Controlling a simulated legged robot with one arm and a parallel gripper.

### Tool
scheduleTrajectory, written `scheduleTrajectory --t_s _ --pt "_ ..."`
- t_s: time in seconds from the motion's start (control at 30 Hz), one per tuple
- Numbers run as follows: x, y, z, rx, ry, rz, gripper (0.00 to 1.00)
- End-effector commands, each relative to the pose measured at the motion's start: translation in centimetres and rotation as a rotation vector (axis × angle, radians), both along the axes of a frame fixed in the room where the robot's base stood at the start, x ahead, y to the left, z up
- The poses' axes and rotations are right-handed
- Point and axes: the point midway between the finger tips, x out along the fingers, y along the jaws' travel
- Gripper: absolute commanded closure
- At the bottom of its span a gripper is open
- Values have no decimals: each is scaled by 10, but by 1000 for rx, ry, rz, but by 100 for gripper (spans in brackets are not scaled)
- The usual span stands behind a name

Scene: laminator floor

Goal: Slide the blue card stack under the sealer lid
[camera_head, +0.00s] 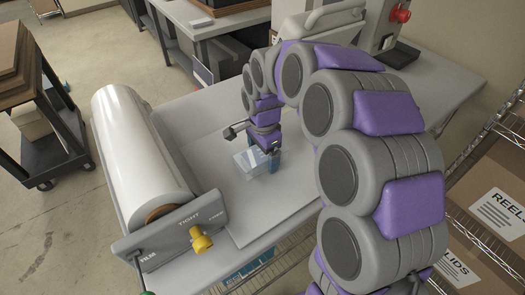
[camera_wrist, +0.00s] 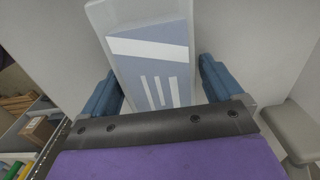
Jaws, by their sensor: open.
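The blue card stack (camera_wrist: 150,50) has a blue-grey face with a white band and white bars, with a pale, clear-looking border around it. In the wrist view it lies between and beyond the two blue fingers of my gripper (camera_wrist: 160,88), with a finger on each side. The fingers are apart; the jaws are open. In the head view the stack (camera_head: 248,163) sits on the grey worktable, and my gripper (camera_head: 268,162) is down at its right end, partly hiding it. A pale machine (camera_head: 335,20) with a curved handle, seemingly the sealer, stands at the back, partly behind my arm.
A large white film roll (camera_head: 140,150) on a stand with a yellow knob (camera_head: 201,241) fills the table's left side. A red button (camera_head: 401,13) is at the back right. Shelving with cardboard boxes (camera_head: 490,220) stands right. A cart (camera_head: 45,120) stands left. The table around the stack is clear.

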Motion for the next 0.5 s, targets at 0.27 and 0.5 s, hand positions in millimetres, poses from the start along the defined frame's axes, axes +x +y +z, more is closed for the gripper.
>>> scheduleTrajectory --t_s 0.27,0.5 --pt "0 0 0 0 0 0 26" --pt "0 0 0 0 0 0 49"
